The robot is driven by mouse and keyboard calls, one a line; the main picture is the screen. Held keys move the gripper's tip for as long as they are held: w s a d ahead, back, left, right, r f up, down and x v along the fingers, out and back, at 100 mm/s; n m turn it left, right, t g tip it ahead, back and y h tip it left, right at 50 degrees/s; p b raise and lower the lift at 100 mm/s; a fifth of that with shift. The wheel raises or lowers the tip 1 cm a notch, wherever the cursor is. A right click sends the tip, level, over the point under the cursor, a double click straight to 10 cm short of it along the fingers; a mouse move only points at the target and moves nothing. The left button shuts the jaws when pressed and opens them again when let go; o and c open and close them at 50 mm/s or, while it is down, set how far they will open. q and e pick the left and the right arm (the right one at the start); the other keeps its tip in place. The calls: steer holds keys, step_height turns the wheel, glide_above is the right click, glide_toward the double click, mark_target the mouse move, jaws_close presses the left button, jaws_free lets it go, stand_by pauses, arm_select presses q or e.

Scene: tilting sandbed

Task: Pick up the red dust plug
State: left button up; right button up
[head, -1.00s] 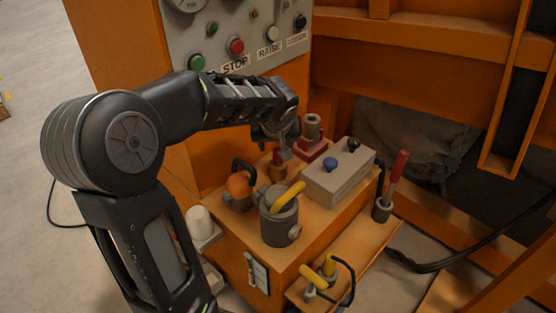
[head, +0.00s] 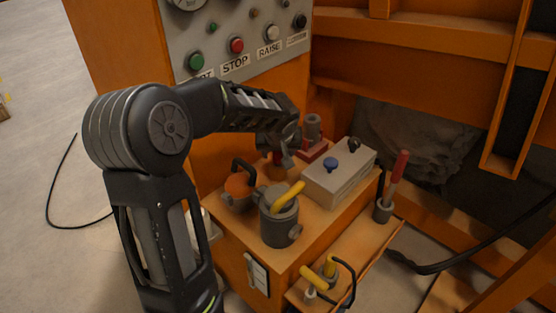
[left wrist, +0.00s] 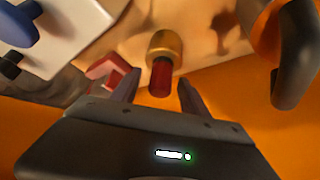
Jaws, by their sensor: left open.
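The red dust plug (left wrist: 161,78) shows in the left wrist view as a short red cylinder on a brass fitting (left wrist: 164,45). In the head view only a bit of the red plug (head: 277,158) shows, partly hidden by my gripper. My left gripper (left wrist: 159,90) is open, its two fingertips on either side of the plug's red end, with visible gaps. In the head view my left gripper (head: 284,154) reaches down over the back of the orange bench top (head: 318,217). My right gripper is not in view.
Close by stand an orange-topped fitting with a dark handle (head: 240,188), a grey pot with a yellow handle (head: 279,222), a grey box with a blue knob (head: 338,180) and a red-based grey fitting (head: 312,142). The button panel (head: 235,62) rises behind.

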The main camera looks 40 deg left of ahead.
arm_select(q)
steer(key=shift+c, duration=0.4)
jaws_close()
stand_by(0.4)
